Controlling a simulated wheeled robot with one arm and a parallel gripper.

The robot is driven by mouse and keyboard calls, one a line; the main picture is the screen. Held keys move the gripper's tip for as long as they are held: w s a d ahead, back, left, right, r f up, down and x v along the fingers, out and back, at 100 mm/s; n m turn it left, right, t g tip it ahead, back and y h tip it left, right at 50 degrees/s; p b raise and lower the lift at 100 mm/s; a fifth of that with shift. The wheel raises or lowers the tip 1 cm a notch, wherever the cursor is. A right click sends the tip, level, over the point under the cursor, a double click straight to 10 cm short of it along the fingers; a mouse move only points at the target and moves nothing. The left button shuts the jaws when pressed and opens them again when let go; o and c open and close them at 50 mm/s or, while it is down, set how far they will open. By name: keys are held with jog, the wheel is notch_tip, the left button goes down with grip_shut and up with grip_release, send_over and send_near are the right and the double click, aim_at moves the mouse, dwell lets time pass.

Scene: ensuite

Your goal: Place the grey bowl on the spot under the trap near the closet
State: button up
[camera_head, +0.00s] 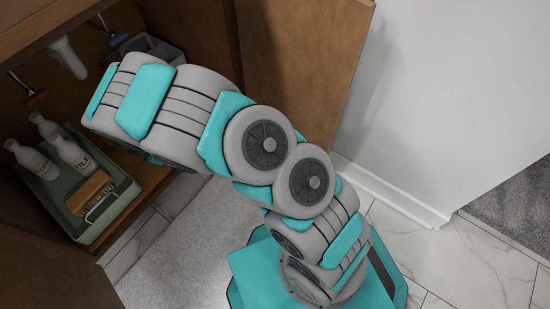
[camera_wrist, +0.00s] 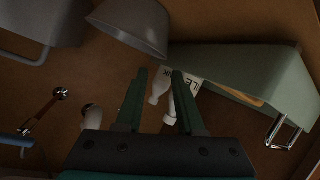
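The grey bowl (camera_wrist: 130,27) shows at the top of the wrist view, just beyond my fingertips and apart from them. My gripper (camera_wrist: 158,74) is open and empty, its two dark fingers spread inside the cabinet. In the head view my arm reaches into the cabinet, and my gripper and the bowl are hidden there. The white trap pipe (camera_head: 68,58) hangs at the upper left of the head view. The spot under it is partly in shadow.
A green caddy (camera_head: 120,200) with several white bottles (camera_head: 74,155) and a brush (camera_head: 90,193) stands at the cabinet front; its wall shows in the wrist view (camera_wrist: 245,65). A grey bin (camera_head: 171,55) stands deeper inside. A valve (camera_head: 36,97) is on the wall. The open door (camera_head: 310,60) stands right.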

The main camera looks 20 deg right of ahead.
jog(key=w+d+r+m+h, duration=0.1)
jog(key=d+r+m+h, duration=0.25)
jog(key=d, duration=0.65)
jog(key=w+d+r+m+h, duration=0.2)
jog(key=d+r+h, duration=0.3)
jog(key=d, duration=0.6)
jog(key=s+d+r+m+g+h, duration=0.2)
jog(key=s+d+r+m+g, duration=0.3)
jog(key=s+d, duration=0.55)
jog(key=s+d+r+m+g, duration=0.1)
jog(key=s+r+g, duration=0.1)
jog(key=s, duration=0.8)
jog(key=s+r+g, duration=0.2)
jog(key=s+r, duration=0.2)
jog(key=s, duration=0.6)
jog(key=s+d+r+m+g+y, duration=0.1)
jog(key=s+r, duration=0.3)
jog(key=s, duration=0.6)
jog(key=shift+d+m+g, duration=0.3)
jog(key=shift+m+g, duration=0.05)
jog(key=shift+g, duration=0.45)
notch_tip(320, 180, up, 11)
jog(key=p, duration=1.1)
jog(key=shift+r, duration=0.2)
jog(key=shift+w, duration=0.1)
